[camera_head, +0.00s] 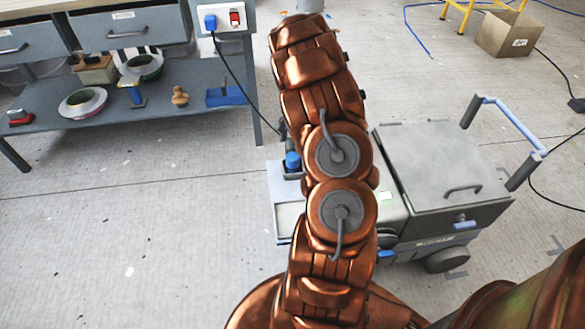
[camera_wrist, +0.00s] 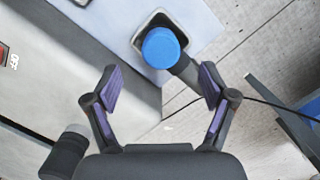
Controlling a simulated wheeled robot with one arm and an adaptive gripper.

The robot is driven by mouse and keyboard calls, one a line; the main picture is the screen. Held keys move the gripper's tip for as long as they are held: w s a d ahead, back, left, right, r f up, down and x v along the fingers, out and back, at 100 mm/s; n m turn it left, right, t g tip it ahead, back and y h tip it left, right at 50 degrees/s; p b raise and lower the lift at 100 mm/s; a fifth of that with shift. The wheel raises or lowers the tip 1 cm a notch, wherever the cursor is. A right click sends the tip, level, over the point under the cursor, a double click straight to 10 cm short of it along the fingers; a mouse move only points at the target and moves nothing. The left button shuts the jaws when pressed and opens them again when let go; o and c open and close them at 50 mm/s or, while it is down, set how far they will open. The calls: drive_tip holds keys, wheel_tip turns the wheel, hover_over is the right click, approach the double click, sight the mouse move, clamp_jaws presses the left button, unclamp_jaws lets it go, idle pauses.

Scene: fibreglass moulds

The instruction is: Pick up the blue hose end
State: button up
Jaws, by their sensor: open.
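The blue hose end (camera_head: 292,161) shows just left of my arm in the head view. In the wrist view the blue hose end (camera_wrist: 160,47) is a round blue cap on a dark grey stem. In the head view my arm hides most or all of the gripper.
A grey wheeled cart (camera_head: 445,175) with a blue-grip handle (camera_head: 512,122) bears the holder. A workbench (camera_head: 130,100) stands at the left, with a shelf of moulds and tools. A black cable (camera_head: 240,85) runs from a socket box down towards the cart. A cardboard box (camera_head: 508,34) stands at upper right.

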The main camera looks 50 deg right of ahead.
sight(293, 155)
drive_tip(key=shift+a+f+b, duration=0.25)
drive_tip(key=shift+f+b, duration=0.1)
drive_tip(key=shift+f, duration=1.6)
drive_tip(key=shift+a+f+b, duration=0.2)
drive_tip(key=shift+f+b, duration=0.1)
drive_tip(key=shift+f, duration=1.6)
drive_tip(key=c, duration=1.3)
